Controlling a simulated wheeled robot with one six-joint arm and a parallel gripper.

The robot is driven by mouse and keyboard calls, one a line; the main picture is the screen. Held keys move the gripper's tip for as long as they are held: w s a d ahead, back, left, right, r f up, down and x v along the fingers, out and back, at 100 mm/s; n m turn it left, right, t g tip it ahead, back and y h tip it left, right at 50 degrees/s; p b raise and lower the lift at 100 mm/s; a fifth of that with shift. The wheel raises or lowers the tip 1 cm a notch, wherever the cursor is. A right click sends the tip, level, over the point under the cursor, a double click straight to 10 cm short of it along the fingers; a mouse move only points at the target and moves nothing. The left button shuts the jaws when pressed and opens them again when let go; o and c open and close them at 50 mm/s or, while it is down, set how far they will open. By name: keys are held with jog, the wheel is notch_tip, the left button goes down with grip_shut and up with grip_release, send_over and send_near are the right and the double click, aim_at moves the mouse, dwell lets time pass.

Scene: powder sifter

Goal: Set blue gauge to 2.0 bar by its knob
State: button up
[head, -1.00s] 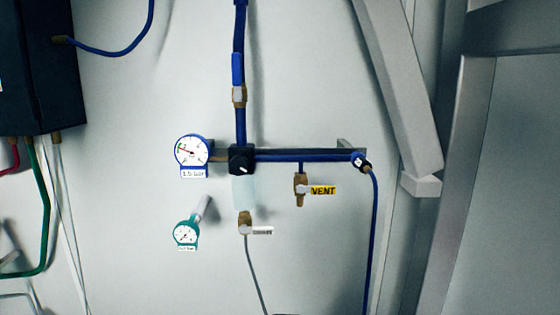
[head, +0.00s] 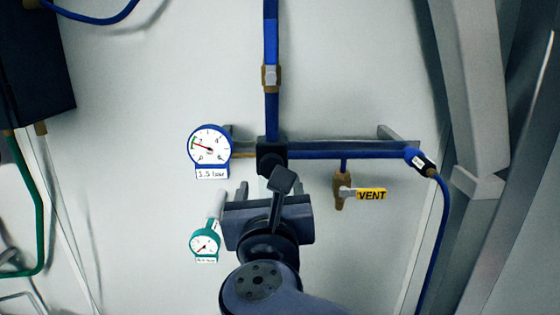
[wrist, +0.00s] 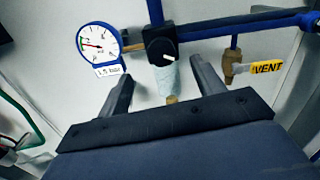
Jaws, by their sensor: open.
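The blue-rimmed gauge (head: 209,145) is on the wall at the left end of the blue pipe, its label reading 1.5 bar. It also shows in the wrist view (wrist: 98,42), its needle pointing to the left. The black knob (head: 271,153) sits right of the gauge, where the vertical pipe meets the horizontal one. In the wrist view the knob (wrist: 160,46) carries a white mark pointing to the lower right. My gripper (wrist: 160,74) is open and empty. Its fingers point at the wall, one to each side below the knob, apart from it.
A pale bowl (wrist: 167,78) hangs below the knob, between the fingers in the wrist view. A green gauge (head: 205,242) is left of my gripper. A brass valve with a yellow VENT tag (head: 371,195) is to the right. A dark box (head: 35,65) stands far left.

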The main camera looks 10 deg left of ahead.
aim_at(271, 167)
jog(key=p+x, duration=0.1)
jog(key=x, duration=0.8)
jog(key=shift+w+p, duration=0.3)
jog(key=shift+p, duration=0.1)
jog(key=shift+c, duration=0.4)
jog(key=shift+f, duration=0.1)
jog(key=c, duration=0.9)
